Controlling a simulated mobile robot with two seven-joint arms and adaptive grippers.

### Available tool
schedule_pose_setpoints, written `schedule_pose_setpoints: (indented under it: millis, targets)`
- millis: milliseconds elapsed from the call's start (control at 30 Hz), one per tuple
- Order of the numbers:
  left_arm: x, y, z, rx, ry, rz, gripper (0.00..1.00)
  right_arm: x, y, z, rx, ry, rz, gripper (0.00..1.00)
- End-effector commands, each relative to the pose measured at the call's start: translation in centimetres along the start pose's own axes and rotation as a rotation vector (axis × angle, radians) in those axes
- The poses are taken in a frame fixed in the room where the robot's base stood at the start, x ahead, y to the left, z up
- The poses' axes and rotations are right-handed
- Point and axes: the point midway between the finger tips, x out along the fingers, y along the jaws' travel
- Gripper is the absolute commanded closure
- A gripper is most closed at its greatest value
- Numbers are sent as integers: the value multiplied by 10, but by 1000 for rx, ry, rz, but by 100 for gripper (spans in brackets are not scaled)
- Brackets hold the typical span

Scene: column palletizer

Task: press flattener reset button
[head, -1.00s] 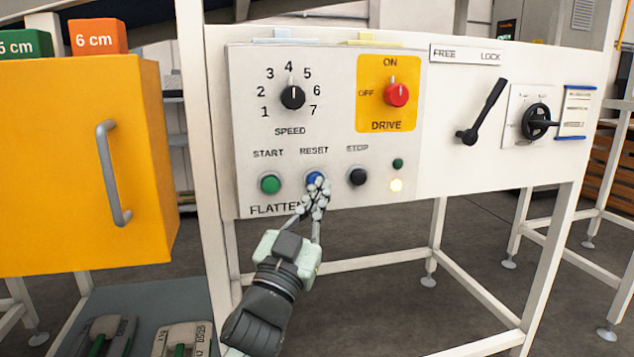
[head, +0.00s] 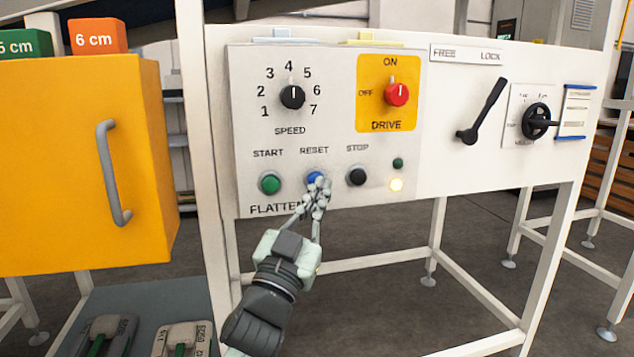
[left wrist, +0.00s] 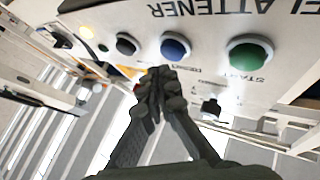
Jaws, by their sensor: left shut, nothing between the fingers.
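The blue reset button (head: 314,178) sits on the white control panel (head: 335,120) under the label RESET, between the green start button (head: 270,184) and the black stop button (head: 357,176). My left gripper (head: 321,186) is shut and empty. Its fingertips are at the lower right edge of the blue button and cover part of it in the head view. In the left wrist view the blue button (left wrist: 175,46) shows just beyond the shut fingertips (left wrist: 157,72). I cannot tell whether they touch it. My right gripper is not in view.
A lit yellow lamp (head: 396,184) and a small dark green lamp (head: 398,163) are right of the stop button. The speed knob (head: 292,97) and red drive switch (head: 397,95) are above. A black lever (head: 482,112) is farther right. An orange cabinet (head: 60,170) stands at the left.

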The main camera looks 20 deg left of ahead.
Motion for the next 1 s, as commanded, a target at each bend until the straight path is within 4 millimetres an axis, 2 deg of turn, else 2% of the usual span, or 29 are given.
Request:
schedule_pose_setpoints:
  millis: [1000]
  targets:
    - [8, -6, 6, 0, 0, 0, 100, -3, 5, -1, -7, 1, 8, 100]
